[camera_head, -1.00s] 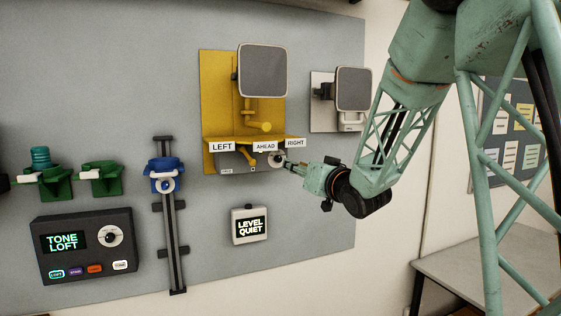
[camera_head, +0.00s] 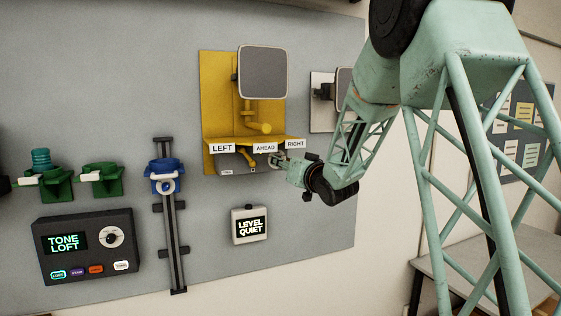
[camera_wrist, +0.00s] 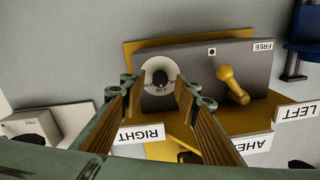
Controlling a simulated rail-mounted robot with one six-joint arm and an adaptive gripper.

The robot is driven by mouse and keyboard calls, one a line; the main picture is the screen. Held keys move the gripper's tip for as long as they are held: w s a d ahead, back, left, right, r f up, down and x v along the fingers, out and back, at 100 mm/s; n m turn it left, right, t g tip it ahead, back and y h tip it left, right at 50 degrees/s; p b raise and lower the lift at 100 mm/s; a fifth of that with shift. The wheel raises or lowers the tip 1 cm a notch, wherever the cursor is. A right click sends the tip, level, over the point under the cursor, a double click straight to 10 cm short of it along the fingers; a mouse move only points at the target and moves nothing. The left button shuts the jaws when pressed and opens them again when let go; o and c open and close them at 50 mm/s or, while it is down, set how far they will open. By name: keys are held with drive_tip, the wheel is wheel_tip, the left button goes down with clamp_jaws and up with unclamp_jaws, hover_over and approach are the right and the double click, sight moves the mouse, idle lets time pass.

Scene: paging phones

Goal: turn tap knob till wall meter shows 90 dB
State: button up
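The tap knob, a dark knob on a round white dial (camera_wrist: 158,68), sits on the grey box under the yellow shelf. My gripper (camera_wrist: 160,92) is open, with one finger on each side of the knob in the wrist view. I cannot tell whether the fingers touch it. In the head view my gripper (camera_head: 282,161) is at the right end of the grey box (camera_head: 236,165) and partly covers the dial. The wall meter (camera_head: 250,226) below reads LEVEL QUIET; no dB number shows.
The yellow shelf (camera_head: 220,141) carries LEFT, AHEAD and RIGHT labels just above my gripper. A yellow lever (camera_wrist: 233,86) is beside the knob on the same box. A blue holder (camera_head: 164,166) on a rail and a TONE LOFT panel (camera_head: 88,215) are further left.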

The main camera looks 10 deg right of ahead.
drive_tip(key=shift+x, duration=1.05)
drive_tip(key=c, duration=0.8)
drive_tip(key=shift+c, duration=0.2)
